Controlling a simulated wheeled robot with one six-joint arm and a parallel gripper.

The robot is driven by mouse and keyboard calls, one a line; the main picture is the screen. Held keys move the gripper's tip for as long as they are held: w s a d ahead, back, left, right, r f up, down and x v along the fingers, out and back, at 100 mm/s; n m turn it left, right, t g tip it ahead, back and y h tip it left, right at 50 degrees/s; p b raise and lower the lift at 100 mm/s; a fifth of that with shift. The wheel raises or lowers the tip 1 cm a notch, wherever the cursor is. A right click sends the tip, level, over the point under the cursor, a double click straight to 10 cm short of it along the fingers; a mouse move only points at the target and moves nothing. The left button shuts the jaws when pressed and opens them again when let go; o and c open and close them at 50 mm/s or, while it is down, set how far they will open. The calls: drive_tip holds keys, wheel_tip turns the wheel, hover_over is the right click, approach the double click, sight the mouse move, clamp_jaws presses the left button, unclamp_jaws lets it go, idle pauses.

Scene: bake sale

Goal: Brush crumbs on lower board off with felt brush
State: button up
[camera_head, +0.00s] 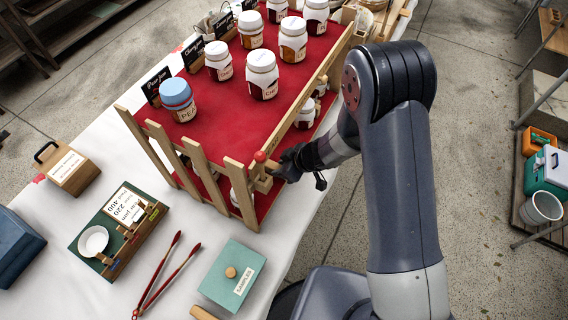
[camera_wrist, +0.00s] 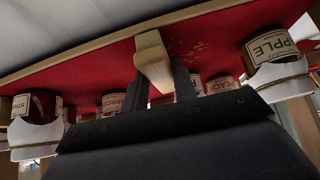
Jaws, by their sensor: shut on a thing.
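My gripper (camera_head: 280,169) is at the near right corner of the two-tier wooden rack, level with the gap between its boards. In the wrist view my gripper (camera_wrist: 161,82) is shut on a pale wooden piece, which looks like the handle of the felt brush (camera_wrist: 152,58). Its felt face is not clear. The red lower board (camera_wrist: 100,62) shows in the wrist view, with small tan crumbs (camera_wrist: 186,48) just right of the brush. In the head view the upper tier mostly hides the lower board.
Jars stand along the lower board, including an apple jar (camera_wrist: 272,45) and a peach jar (camera_wrist: 195,88). The red upper board (camera_head: 215,118) carries several jars above. Rack posts (camera_head: 240,190) stand close to my gripper. Tongs (camera_head: 165,275) and a teal box (camera_head: 232,275) lie on the white table.

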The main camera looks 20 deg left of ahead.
drive_tip(key=shift+s+a+f+b, duration=0.1)
drive_tip(key=shift+s+b, duration=0.3)
drive_tip(key=shift+s, duration=0.25)
drive_tip(key=shift+s+a+f+b, duration=0.1)
drive_tip(key=shift+s+b, duration=0.3)
drive_tip(key=shift+s, duration=0.2)
drive_tip(key=shift+s+r+b, duration=0.15)
drive_tip(key=shift+s+b, duration=0.6)
drive_tip(key=shift+s, duration=1)
